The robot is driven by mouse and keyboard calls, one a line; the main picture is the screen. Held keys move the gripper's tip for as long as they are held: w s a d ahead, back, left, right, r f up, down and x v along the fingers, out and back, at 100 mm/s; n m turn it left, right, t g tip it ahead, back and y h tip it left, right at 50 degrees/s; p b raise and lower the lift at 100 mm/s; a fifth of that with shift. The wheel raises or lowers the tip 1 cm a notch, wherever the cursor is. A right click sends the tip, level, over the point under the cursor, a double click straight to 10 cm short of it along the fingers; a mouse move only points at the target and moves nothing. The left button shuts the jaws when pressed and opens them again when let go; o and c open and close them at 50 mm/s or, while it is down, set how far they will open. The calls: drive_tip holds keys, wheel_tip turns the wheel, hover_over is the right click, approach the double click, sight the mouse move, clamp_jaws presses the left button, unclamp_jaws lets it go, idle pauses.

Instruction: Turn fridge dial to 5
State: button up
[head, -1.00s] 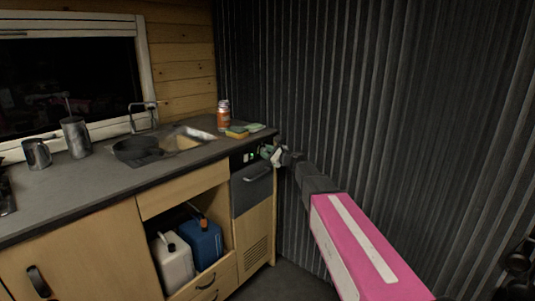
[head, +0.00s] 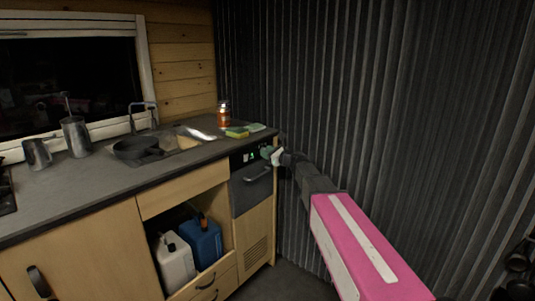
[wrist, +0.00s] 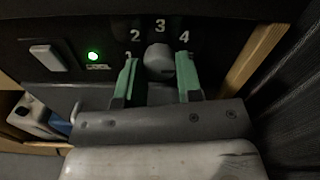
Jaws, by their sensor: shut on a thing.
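The fridge (head: 250,190) is a dark-fronted unit with a bar handle under the right end of the counter. Its dial (wrist: 159,60) is a round grey knob on the black control panel, with the white numbers 2, 3 and 4 above it in the wrist view. I cannot tell which number it points to. My gripper (wrist: 158,72) has its green fingers on either side of the dial and is shut on it. In the head view my gripper (head: 271,155) is at the fridge's top panel and hides the dial.
A lit green light (wrist: 93,56) and a pale rocker switch (wrist: 46,57) are left of the dial. The corrugated dark wall (head: 380,100) stands close on the right.

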drive_tip(key=shift+f, duration=0.1)
drive_tip(key=o, duration=0.9)
drive_tip(key=shift+o, duration=0.2)
drive_tip(key=v, duration=1.1)
drive_tip(key=s+d+f+n+g+h, duration=0.3)
drive_tip(key=s+f+n+g+h, duration=0.3)
drive_tip(key=s+f+n, duration=0.85)
drive_tip(key=s+d+f+n+g+h, duration=0.5)
drive_tip(key=s+d+f+n+h, duration=0.3)
drive_tip(key=s+d+f, duration=0.3)
drive_tip(key=shift+s+d+f+n, duration=0.3)
drive_tip(key=shift+s+f, duration=0.25)
drive_tip(key=shift+s, duration=0.3)
